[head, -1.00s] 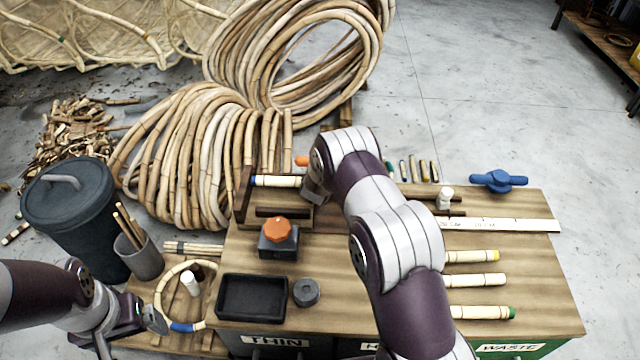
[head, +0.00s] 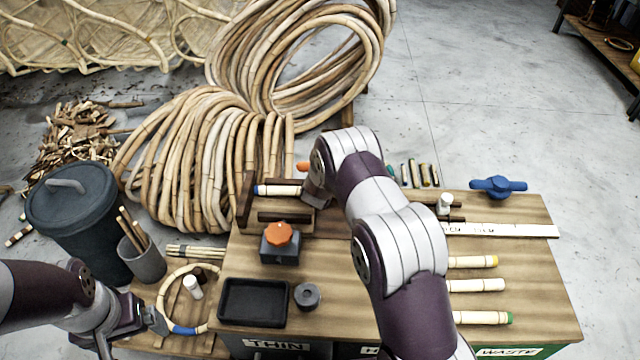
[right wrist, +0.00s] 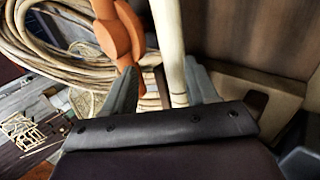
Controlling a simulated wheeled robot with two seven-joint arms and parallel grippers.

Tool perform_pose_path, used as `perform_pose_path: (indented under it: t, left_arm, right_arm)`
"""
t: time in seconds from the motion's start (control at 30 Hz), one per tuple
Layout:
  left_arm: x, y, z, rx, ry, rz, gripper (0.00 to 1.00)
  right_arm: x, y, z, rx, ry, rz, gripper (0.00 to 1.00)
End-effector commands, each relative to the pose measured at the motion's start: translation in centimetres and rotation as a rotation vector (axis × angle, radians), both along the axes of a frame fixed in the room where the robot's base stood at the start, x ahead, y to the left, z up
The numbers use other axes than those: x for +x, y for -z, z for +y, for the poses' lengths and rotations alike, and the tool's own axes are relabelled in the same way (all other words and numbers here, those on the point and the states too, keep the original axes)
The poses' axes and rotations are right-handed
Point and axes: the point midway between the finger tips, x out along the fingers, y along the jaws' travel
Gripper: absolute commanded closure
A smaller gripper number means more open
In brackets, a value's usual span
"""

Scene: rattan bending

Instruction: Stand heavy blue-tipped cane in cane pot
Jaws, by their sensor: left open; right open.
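The blue-tipped cane (head: 280,190) lies level in the wooden stand at the back left of the bench, its blue end to the left. My right gripper (head: 310,192) is at the cane's right end, partly hidden by my arm. In the right wrist view a pale cane (right wrist: 169,45) stands between the open fingers of my right gripper (right wrist: 162,85), nearer the right finger; contact is unclear. The grey cane pot (head: 147,262), holding several thin sticks, stands at the left beside the dark bin. My left gripper (head: 157,322) is open near the rattan ring (head: 163,290).
A black tray (head: 225,318), a block with an orange knob (head: 279,236) and a small grey cylinder (head: 307,296) stand in front of the stand. A white bottle (head: 193,287) stands inside the ring. Several tipped canes lie at right beyond my right arm.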

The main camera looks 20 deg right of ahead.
Motion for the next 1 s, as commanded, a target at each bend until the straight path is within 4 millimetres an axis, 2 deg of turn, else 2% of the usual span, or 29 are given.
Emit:
perform_pose_path:
  t: [0.1, 0.3, 0.53, 0.67, 0.77, 0.83, 0.93, 1.0]
  left_arm:
    - [-0.1, -0.7, 0.0, 0.000, 0.000, 0.002, 0.08]
    - [-0.1, -1.6, 0.0, 0.000, 0.000, 0.002, 0.08]
    - [-0.1, -1.9, 0.0, 0.000, 0.000, 0.002, 0.08]
    - [-0.1, -1.9, 0.0, 0.000, 0.000, 0.002, 0.08]
    - [-0.1, -1.9, 0.0, 0.000, 0.000, 0.002, 0.08]
    - [-0.1, -1.9, 0.0, 0.000, 0.000, 0.002, 0.08]
    - [-0.1, -1.9, 0.0, 0.000, 0.000, 0.002, 0.08]
    - [-0.1, -1.9, 0.0, 0.000, 0.000, 0.002, 0.08]
  right_arm:
    - [-1.9, -2.3, 1.0, 0.001, -0.001, 0.000, 0.42]
    - [-4.9, -5.4, 2.4, 0.001, -0.001, 0.001, 0.42]
    - [-6.6, -7.1, 3.1, 0.000, 0.001, 0.001, 0.42]
    - [-7.8, -8.6, 2.5, 0.008, 0.075, 0.014, 0.42]
    - [-10.6, -11.0, 1.2, 0.040, 0.233, 0.052, 0.42]
    - [-13.6, -12.8, 0.8, 0.086, 0.367, 0.098, 0.42]
    - [-18.5, -14.9, 1.2, 0.186, 0.550, 0.169, 0.42]
    - [-22.0, -16.1, 2.3, 0.278, 0.664, 0.218, 0.42]
